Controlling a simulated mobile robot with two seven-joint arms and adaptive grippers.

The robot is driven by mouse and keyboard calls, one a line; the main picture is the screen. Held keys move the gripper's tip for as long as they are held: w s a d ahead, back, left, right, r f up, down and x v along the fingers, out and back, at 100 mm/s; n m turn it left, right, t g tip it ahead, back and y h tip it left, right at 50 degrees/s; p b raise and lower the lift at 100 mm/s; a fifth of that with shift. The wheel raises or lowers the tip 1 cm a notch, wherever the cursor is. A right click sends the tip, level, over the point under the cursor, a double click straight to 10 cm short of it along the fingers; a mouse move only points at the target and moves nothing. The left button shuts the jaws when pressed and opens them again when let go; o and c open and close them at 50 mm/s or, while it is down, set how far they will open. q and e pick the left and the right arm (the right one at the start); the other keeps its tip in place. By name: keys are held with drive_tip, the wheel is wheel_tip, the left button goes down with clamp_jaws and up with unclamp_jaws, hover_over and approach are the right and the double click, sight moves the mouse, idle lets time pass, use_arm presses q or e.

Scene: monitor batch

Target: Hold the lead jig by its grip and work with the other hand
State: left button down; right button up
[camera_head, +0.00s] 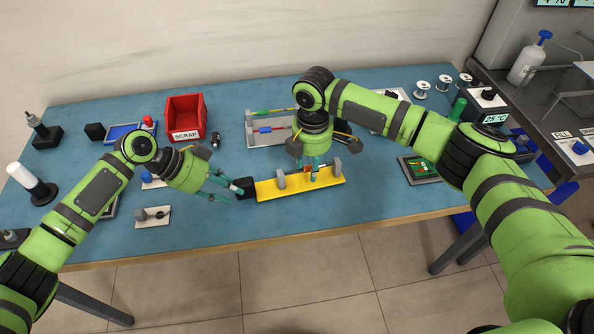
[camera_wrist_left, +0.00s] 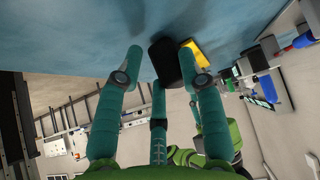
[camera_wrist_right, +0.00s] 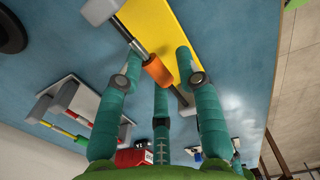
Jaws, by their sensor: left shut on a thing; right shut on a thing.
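The lead jig is a yellow bar (camera_head: 270,191) with grey posts, lying near the front edge of the table. Its black grip (camera_head: 244,186) is at its left end and also shows in the left wrist view (camera_wrist_left: 166,62). My left gripper (camera_head: 229,188) is shut on this grip from the left. My right gripper (camera_head: 312,174) points down over the jig. It is shut on an orange-bodied part (camera_wrist_right: 157,71) on a thin metal rod, beside the yellow bar in the right wrist view. The fingers partly hide this part in the head view.
A red SCRAP bin (camera_head: 186,118) stands at the back left. Behind the jig is a pale rack (camera_head: 257,141) with coloured leads. A tray with a green board (camera_head: 421,170) lies to the right. A small white stand (camera_head: 152,217) sits at front left.

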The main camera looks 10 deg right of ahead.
sight(322, 165)
drive_tip(key=shift+w+d, duration=0.1)
drive_tip(key=shift+d, duration=0.85)
drive_tip(key=shift+w+d, duration=0.1)
drive_tip(key=shift+d, duration=0.35)
drive_tip(key=o, duration=1.1)
drive_tip(key=shift+o, duration=0.2)
drive_tip(key=shift+d, duration=0.1)
drive_tip(key=shift+r, duration=0.1)
wheel_tip(322, 165, up, 12)
drive_tip(key=shift+a, duration=0.25)
